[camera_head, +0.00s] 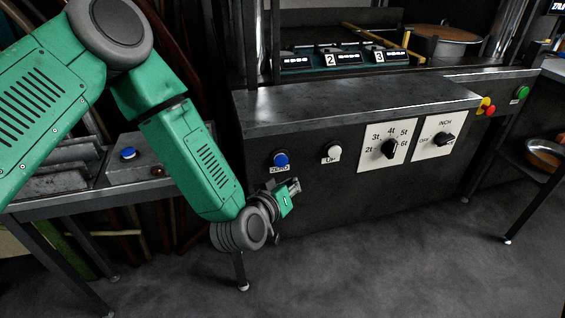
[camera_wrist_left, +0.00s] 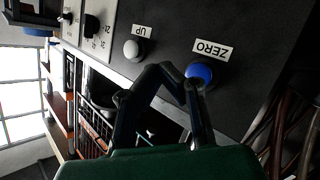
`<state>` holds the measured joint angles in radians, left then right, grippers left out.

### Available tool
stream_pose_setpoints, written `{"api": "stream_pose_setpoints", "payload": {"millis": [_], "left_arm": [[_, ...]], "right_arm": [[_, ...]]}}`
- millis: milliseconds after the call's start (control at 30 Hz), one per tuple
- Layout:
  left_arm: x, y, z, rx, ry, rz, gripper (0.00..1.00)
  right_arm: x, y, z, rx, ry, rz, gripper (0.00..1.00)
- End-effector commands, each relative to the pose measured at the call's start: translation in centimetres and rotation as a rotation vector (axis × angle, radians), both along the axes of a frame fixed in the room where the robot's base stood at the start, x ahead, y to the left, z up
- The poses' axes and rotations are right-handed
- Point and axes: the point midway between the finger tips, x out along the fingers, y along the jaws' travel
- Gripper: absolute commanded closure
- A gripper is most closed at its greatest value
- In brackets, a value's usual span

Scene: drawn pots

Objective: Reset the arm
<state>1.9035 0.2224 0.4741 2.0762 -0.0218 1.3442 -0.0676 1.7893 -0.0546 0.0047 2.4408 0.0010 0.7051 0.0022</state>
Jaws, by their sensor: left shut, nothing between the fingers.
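My green left arm comes in from the left in the head view and ends in my left gripper (camera_head: 295,186). The gripper is in front of the dark machine panel, a little below and right of the blue ZERO button (camera_head: 281,159). In the left wrist view the black fingers of my left gripper (camera_wrist_left: 186,84) are closed together with nothing between them. Their tips overlap the lower edge of the blue button (camera_wrist_left: 200,72) in that picture; I cannot tell the gap in depth. My right gripper is not in view.
The panel also holds a white UP button (camera_head: 332,152), a black force dial (camera_head: 390,148) and an INCH switch (camera_head: 443,139). A side table (camera_head: 60,205) with a blue button box (camera_head: 140,158) stands at left. The floor in front is clear.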

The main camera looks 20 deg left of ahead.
Motion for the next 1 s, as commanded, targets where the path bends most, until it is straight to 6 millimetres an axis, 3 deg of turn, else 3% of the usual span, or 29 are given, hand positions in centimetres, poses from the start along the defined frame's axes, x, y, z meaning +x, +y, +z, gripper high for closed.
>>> {"api": "stream_pose_setpoints", "payload": {"millis": [233,367,467,600,700,833,1000], "left_arm": [[-0.5,0.0,-0.6,0.008,0.019,-0.01,1.0],[-3.7,0.0,-4.3,0.056,0.141,-0.069,1.0],[-8.6,0.7,-8.9,0.125,0.314,-0.142,1.0],[-17.4,3.5,-14.6,0.236,0.6,-0.233,1.0],[-23.5,6.3,-16.9,0.311,0.794,-0.274,1.0],[-29.9,9.7,-18.1,0.387,0.994,-0.3,1.0],[-34.1,12.2,-18.1,0.437,1.132,-0.306,1.0]], "right_arm": [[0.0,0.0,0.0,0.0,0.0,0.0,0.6],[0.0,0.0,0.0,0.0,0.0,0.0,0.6],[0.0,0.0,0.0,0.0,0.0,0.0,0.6],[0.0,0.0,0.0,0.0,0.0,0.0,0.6],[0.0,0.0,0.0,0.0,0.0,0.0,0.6],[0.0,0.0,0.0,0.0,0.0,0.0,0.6],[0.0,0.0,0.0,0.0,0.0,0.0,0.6]]}}
